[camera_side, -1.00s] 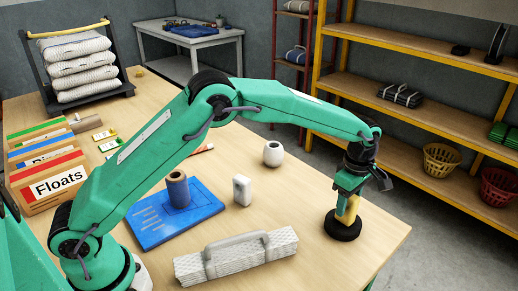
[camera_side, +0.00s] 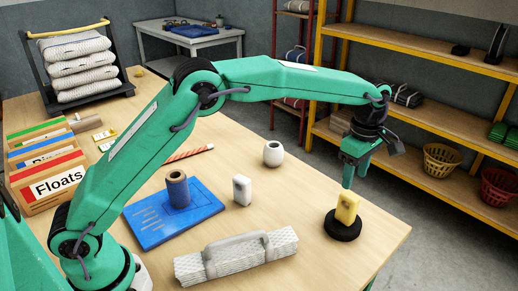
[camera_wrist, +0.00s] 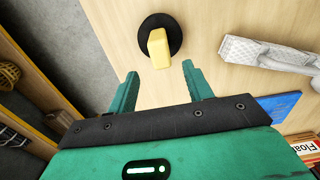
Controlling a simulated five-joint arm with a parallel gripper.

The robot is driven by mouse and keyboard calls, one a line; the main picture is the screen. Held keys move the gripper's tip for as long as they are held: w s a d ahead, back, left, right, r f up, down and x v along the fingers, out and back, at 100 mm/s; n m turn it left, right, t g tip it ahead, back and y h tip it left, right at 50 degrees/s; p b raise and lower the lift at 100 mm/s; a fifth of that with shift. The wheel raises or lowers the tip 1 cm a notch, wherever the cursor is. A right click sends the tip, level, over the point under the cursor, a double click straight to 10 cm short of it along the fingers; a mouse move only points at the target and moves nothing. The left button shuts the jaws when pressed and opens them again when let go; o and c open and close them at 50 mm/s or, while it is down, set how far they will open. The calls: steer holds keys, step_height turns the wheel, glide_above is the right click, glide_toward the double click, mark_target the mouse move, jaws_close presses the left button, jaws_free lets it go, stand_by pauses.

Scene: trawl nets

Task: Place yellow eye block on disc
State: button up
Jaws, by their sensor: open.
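The yellow eye block (camera_side: 347,207) stands upright on the black disc (camera_side: 343,231) near the right edge of the table. In the wrist view the yellow block (camera_wrist: 159,48) sits on the black disc (camera_wrist: 176,33), ahead of my fingertips. My gripper (camera_side: 355,178) is above the block and clear of it. In the wrist view my gripper (camera_wrist: 159,78) has its two fingers spread apart with nothing between them. The block's eye hole cannot be made out.
A white net bundle with a grey handle (camera_side: 237,257) lies left of the disc. The table's right edge is close to the disc.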

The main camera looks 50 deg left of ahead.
stand_by(0.3)
steer(key=s+a+r+m+t, duration=0.3)
steer(key=s+a+r+m, duration=0.6)
steer(key=s+a+r, duration=0.45)
steer(key=s+a+f+m+t, duration=0.1)
steer(key=s+a+f+m, duration=0.1)
steer(key=s, duration=0.7)
steer(key=s+a+f+m+t, duration=0.1)
steer(key=s+a+f+m, duration=0.2)
steer(key=s, duration=0.7)
steer(key=a+m, duration=0.2)
steer(key=m, duration=0.2)
steer(key=shift+a+t, duration=0.25)
steer(key=shift+t, duration=0.05)
